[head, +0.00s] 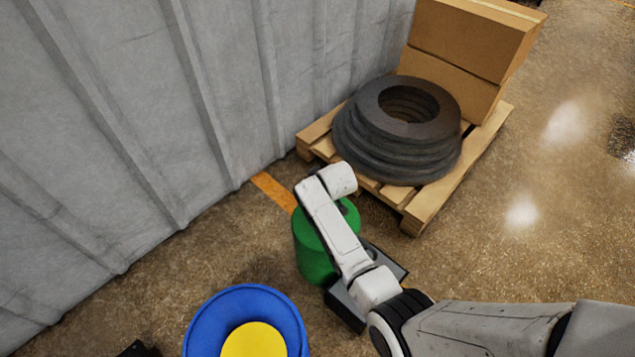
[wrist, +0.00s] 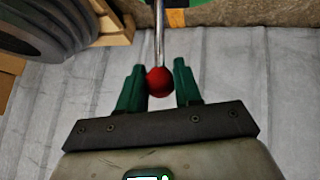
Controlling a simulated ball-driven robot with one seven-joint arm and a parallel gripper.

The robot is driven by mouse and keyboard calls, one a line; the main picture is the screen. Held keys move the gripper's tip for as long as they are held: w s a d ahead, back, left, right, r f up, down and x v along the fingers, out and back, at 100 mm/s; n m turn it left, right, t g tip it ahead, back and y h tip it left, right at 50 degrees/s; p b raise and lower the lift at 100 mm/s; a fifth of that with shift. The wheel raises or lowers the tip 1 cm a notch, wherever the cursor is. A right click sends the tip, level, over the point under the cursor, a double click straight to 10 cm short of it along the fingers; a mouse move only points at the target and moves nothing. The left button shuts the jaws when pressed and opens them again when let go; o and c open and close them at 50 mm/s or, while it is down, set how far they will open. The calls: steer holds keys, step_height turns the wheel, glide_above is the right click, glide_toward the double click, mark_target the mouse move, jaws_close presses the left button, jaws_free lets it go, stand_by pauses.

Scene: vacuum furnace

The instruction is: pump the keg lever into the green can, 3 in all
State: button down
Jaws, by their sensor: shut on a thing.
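In the wrist view, the red ball knob (wrist: 159,82) sits between the two green fingers of my gripper (wrist: 159,68), which is shut on it. A thin metal lever rod (wrist: 159,35) runs from the knob to the top edge, where its far end is cut off. In the head view, a green cylinder (head: 314,255) stands on the floor, partly covered by my arm; I cannot tell whether it is the can or the keg. My gripper and the knob are hidden there. The can's inside is not visible.
A blue round container (head: 205,330) with a yellow middle stands at the bottom. A dark box (head: 345,308) lies beside the green cylinder. A pallet (head: 425,212) holds black rings (head: 375,150) and cardboard boxes (head: 470,40). A grey wall (head: 150,110) borders the left; the floor at right is clear.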

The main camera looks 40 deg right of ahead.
steer(key=shift+w, duration=0.1)
steer(key=c, duration=0.8)
jaws_free()
steer(key=p+v, duration=0.4)
steer(key=v, duration=0.6)
steer(key=shift+s+r, duration=0.25)
steer(key=shift+s, duration=0.05)
steer(key=shift+a, duration=0.1)
